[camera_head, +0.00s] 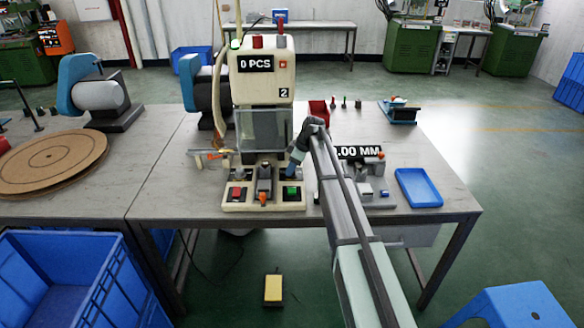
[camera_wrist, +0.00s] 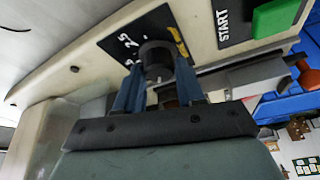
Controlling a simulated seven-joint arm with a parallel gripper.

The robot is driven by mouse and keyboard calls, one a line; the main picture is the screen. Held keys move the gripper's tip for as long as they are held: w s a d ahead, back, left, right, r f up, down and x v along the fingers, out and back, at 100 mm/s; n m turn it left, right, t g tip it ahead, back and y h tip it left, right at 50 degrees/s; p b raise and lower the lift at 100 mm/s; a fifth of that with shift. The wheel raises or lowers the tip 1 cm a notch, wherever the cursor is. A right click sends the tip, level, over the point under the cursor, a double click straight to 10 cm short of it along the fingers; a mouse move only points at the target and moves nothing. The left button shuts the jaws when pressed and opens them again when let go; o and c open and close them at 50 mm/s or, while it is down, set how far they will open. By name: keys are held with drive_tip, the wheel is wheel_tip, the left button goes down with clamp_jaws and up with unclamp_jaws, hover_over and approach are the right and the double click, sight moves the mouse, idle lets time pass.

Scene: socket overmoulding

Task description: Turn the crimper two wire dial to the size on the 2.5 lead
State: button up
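Crimper two (camera_head: 262,110) is the cream machine with a "2" label and a "0 PCS" display. Its wire dial (camera_wrist: 157,58) is a dark round knob on a black plate (camera_wrist: 120,40) with white size marks, partly legible as "2.5" or "25". A yellow mark shows beside the knob. My gripper (camera_wrist: 160,68) has its two blue fingers on either side of the dial; whether they press on it is unclear. No lead marked 2.5 can be made out.
A green START button (camera_wrist: 277,17) is close to the dial. The head view shows a red button (camera_head: 237,193), a measuring device with an "MM" display (camera_head: 360,152) and a blue tray (camera_head: 418,187) on the right. A blue crate (camera_head: 75,240) stands front left.

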drive_tip(key=c, duration=0.6)
drive_tip(key=shift+m, duration=0.3)
drive_tip(key=m+t, duration=0.1)
drive_tip(key=m, duration=0.1)
drive_tip(key=shift+s+m+h, duration=0.15)
drive_tip(key=shift+m+h, duration=0.25)
drive_tip(key=m+t, duration=0.1)
drive_tip(key=m, duration=0.2)
drive_tip(key=shift+a+m+h, duration=0.1)
drive_tip(key=shift+m+h, duration=0.2)
drive_tip(key=shift+h, duration=0.1)
drive_tip(key=m+h, duration=0.1)
drive_tip(key=m, duration=0.2)
drive_tip(key=shift+t, duration=0.4)
drive_tip(key=shift+m+h, duration=0.8)
drive_tip(key=shift+m, duration=1.3)
